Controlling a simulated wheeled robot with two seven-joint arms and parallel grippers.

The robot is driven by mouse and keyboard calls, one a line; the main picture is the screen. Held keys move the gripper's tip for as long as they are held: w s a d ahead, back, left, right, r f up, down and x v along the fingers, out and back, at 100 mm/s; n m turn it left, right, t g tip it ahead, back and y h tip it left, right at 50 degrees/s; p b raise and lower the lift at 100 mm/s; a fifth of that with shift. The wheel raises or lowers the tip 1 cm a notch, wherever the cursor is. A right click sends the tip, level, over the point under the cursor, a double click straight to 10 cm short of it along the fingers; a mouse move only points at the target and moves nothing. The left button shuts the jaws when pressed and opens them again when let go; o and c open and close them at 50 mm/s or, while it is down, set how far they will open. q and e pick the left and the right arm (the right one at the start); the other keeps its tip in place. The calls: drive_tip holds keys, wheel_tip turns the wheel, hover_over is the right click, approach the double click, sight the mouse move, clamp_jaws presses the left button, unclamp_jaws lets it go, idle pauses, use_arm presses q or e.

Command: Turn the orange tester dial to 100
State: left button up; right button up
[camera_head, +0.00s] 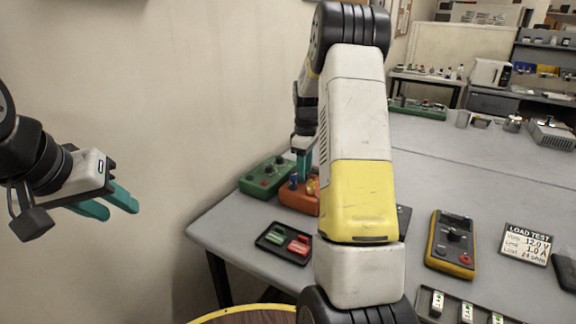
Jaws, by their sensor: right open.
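An orange box (291,199) stands near the left table edge, partly hidden behind my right arm. A blue knob (293,182) and a yellow-orange dial (312,187) show on its top; the dial's setting is too small to read. My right gripper (303,172), with teal fingers, points down over this box. It is open, and its fingertips are close to the knob and dial; I cannot tell whether they touch. My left gripper (117,212) is open and empty, off the table at the left.
A green box (265,178) stands just behind the orange one. A black tray (272,246) with green and red pieces lies in front. A yellow-edged meter (451,243) and a LOAD TEST sign (527,244) are at the right. The table's middle back is clear.

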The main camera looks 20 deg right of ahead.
clamp_jaws()
